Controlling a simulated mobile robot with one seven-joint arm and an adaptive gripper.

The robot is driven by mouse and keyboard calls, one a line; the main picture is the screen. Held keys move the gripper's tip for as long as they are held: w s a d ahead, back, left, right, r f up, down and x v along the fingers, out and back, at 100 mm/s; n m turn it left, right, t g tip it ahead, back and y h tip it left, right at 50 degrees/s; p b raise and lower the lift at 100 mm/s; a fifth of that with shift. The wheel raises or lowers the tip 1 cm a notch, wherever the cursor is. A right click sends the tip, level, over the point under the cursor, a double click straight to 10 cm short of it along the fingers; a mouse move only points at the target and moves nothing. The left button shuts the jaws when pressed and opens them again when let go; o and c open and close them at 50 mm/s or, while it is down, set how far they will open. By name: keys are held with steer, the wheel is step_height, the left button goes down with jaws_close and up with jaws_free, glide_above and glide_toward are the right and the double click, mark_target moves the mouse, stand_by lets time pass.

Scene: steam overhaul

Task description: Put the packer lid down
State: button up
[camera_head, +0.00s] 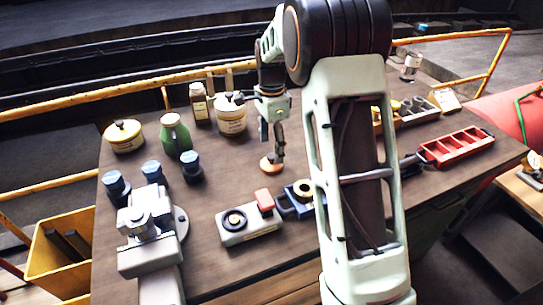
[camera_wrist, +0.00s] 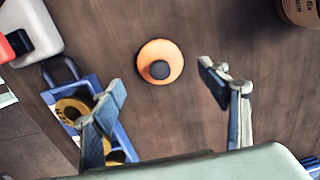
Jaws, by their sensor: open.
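A round orange lid with a dark knob, which looks like the packer lid (camera_head: 267,165), lies flat on the brown workbench (camera_head: 215,180). In the wrist view the lid (camera_wrist: 149,53) is seen from above, beyond and between my fingertips. My gripper (camera_head: 278,152) points down over the lid in the head view. In the wrist view my gripper (camera_wrist: 161,82) has its fingers wide apart, with nothing between them. The exact gap between fingertips and lid is hard to tell.
A blue tray (camera_wrist: 114,112) with brass rings stands near my gripper. A grey block (camera_head: 250,233) with a red part is in front. A labelled tin (camera_head: 232,122), a green bottle (camera_head: 175,138) and blue-capped jars stand behind and left. A red tray (camera_head: 455,147) lies right.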

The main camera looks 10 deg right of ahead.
mark_target(271, 156)
step_height(271, 156, up, 7)
stand_by(0.3)
